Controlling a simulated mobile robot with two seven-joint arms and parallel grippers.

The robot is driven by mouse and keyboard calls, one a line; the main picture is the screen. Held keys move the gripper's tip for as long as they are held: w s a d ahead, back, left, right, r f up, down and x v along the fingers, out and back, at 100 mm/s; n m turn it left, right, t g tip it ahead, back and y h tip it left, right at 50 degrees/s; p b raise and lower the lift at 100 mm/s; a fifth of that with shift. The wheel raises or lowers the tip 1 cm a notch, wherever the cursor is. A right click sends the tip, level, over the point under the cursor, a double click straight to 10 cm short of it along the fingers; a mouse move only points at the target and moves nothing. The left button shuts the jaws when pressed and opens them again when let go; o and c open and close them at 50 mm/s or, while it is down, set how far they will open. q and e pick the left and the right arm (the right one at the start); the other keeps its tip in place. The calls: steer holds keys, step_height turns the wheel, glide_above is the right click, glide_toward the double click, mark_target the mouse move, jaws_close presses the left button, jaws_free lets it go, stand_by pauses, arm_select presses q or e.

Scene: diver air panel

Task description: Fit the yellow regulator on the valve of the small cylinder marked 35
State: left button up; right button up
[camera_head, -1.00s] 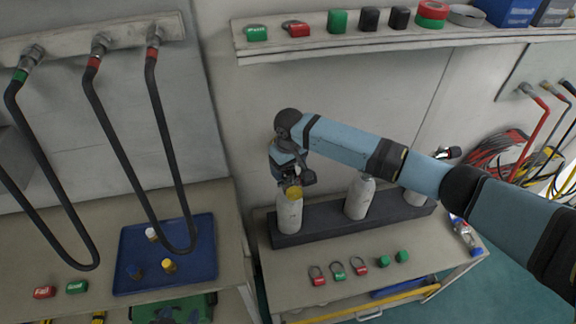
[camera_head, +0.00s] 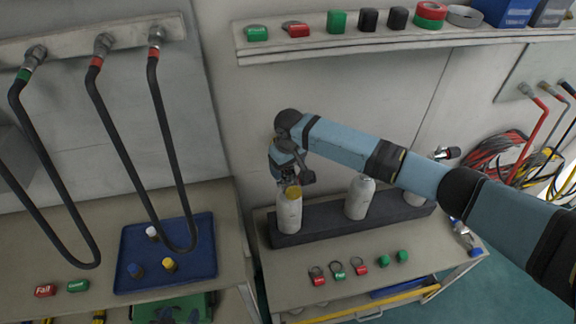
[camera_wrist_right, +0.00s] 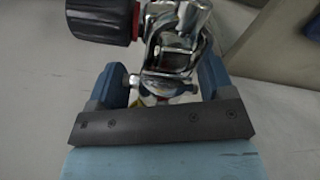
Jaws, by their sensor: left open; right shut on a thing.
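My right gripper (camera_head: 291,182) reaches from the right to the top of the leftmost pale cylinder (camera_head: 290,214), which has a yellow shoulder. In the right wrist view, its blue fingers (camera_wrist_right: 165,85) are shut around a chrome valve with a black, red-ringed knob (camera_wrist_right: 102,20). I cannot tell whether the cylinder bears its weight. A small yellow-topped piece (camera_head: 169,265), perhaps the yellow regulator, stands on the blue tray (camera_head: 200,268). A middle cylinder (camera_head: 359,198) and a right cylinder (camera_head: 415,198) are partly behind my arm. No mark 35 is legible. My left gripper is not in view.
The cylinders stand in a dark rack (camera_head: 325,218). A white piece (camera_head: 152,233) and a blue piece (camera_head: 136,270) share the tray. Black hoses (camera_head: 170,150) hang down over it. Red and green tags (camera_head: 339,271) lie in front of the rack. A shelf (camera_head: 350,46) runs above.

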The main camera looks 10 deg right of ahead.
steer(key=shift+s+d+f, duration=0.15)
steer(key=shift+s+f, duration=0.1)
steer(key=shift+f, duration=0.25)
steer(key=shift+s+d+f, duration=0.15)
steer(key=shift+s+f, duration=0.05)
steer(key=shift+f, duration=0.3)
steer(key=shift+r+p, duration=0.25)
steer(key=shift+p, duration=0.2)
steer(key=shift+w+r+p, duration=0.35)
steer(key=shift+r+p, duration=0.5)
steer(key=shift+p, duration=0.25)
steer(key=shift+w+a+r, duration=0.15)
steer(key=shift+r, duration=0.1)
